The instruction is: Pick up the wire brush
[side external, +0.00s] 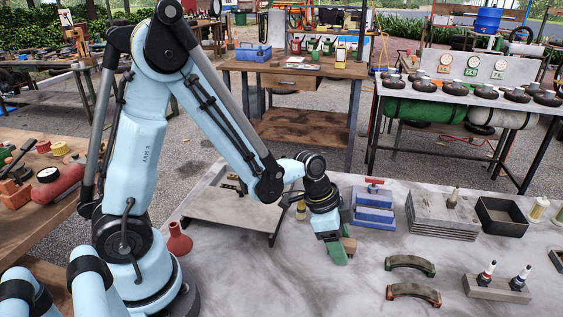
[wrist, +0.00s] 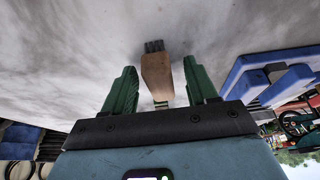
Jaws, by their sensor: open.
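The wire brush (wrist: 157,72) shows in the wrist view as a tan wooden block with dark bristles at its far end. It lies between the two green fingers of my gripper (wrist: 160,88), with a visible gap on each side. In the side external view my gripper (side external: 342,252) is low over the grey table, and a brown part of the brush (side external: 349,245) shows beside the green fingers. The rest of the brush is hidden there by the gripper. My gripper is open.
A blue vise-like block (side external: 374,212) stands just behind the gripper, with a stack of grey plates (side external: 442,215) and a black tray (side external: 503,216) to its right. Two curved brake shoes (side external: 412,293) lie at the front right. A red funnel (side external: 179,239) stands left.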

